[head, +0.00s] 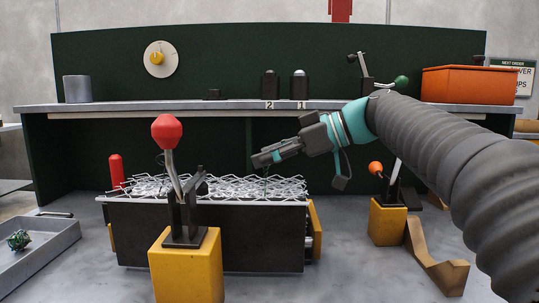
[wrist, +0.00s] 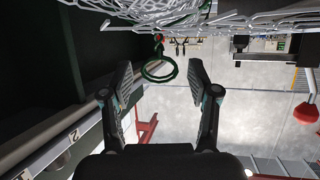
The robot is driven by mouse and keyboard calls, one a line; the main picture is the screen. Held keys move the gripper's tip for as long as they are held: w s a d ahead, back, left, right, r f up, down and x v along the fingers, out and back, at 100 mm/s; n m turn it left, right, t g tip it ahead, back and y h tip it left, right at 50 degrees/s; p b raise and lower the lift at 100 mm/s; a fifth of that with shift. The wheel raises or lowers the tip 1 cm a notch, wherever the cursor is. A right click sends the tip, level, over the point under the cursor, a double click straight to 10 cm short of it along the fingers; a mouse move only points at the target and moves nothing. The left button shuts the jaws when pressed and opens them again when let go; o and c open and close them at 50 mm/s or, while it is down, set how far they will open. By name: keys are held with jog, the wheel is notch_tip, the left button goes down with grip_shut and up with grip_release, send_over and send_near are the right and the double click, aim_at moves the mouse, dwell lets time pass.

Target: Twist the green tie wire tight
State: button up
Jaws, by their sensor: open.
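The green tie wire shows in the wrist view as a ring (wrist: 160,80) on a short stem running up to the chainlink mesh. My gripper (wrist: 160,63) is open. The ring appears between its two fingertips, not visibly touching either; I cannot tell how deep it sits between them. In the head view my gripper (head: 259,159) points left, just above the silvery chainlink mesh (head: 225,187), which lies on a dark box-shaped bench (head: 225,235). The tie wire is too small to make out clearly in the head view.
A red-knobbed lever (head: 167,132) on a yellow block stands in front of the bench. An orange-knobbed lever (head: 376,168) stands to the right. A grey tray (head: 35,258) lies at left. Behind is a shelf (head: 190,107) with an orange bin (head: 475,84).

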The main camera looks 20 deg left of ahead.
grip_shut()
jog(key=shift+f+b, duration=0.1)
jog(key=shift+b, duration=0.4)
jog(key=shift+s+m+t+b, duration=0.1)
jog(key=shift+m+t+b, duration=0.3)
jog(key=shift+t+b, duration=0.1)
jog(key=shift+s+f+m+t+b, duration=0.1)
jog(key=shift+m+t+b, duration=0.9)
jog(key=shift+t+b, duration=0.15)
jog(key=shift+r+m+t+h+b, duration=0.2)
jog(key=shift+m+t+h+b, duration=0.6)
jog(key=shift+m+t, duration=0.7)
jog(key=shift+t, duration=0.25)
